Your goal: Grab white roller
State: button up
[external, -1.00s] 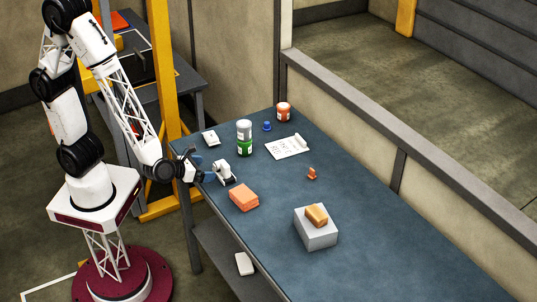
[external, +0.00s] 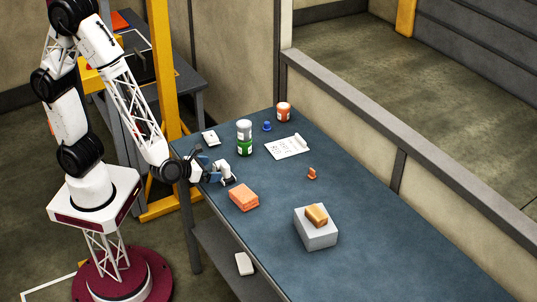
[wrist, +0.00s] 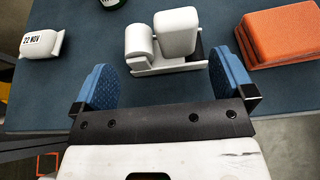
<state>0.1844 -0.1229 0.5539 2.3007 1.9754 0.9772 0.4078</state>
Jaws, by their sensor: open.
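A white object (wrist: 176,34) with rounded blocks on a flat base stands between and just ahead of my fingertips in the wrist view. Its left part looks like a small upright white roller (wrist: 139,42). In the external view the white object (external: 224,171) is at the table's near left edge. My gripper (wrist: 165,68) is open, its two blue pads apart on either side of the object's near side, with nothing clasped. In the external view my gripper (external: 212,169) is beside the object and partly overlaps it.
An orange block stack (external: 244,197) lies close to the right of the white object. A white item marked 22 NOV (wrist: 43,43) lies to the left. A green-and-white can (external: 244,138) stands behind. A grey box (external: 316,235) is farther right; the table's right end is clear.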

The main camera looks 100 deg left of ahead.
aim_at(221, 168)
jog(key=shift+a, duration=0.1)
jog(key=shift+x, duration=2.55)
jog(key=c, duration=0.7)
jog(key=shift+r, duration=0.1)
jog(key=shift+r, duration=4.95)
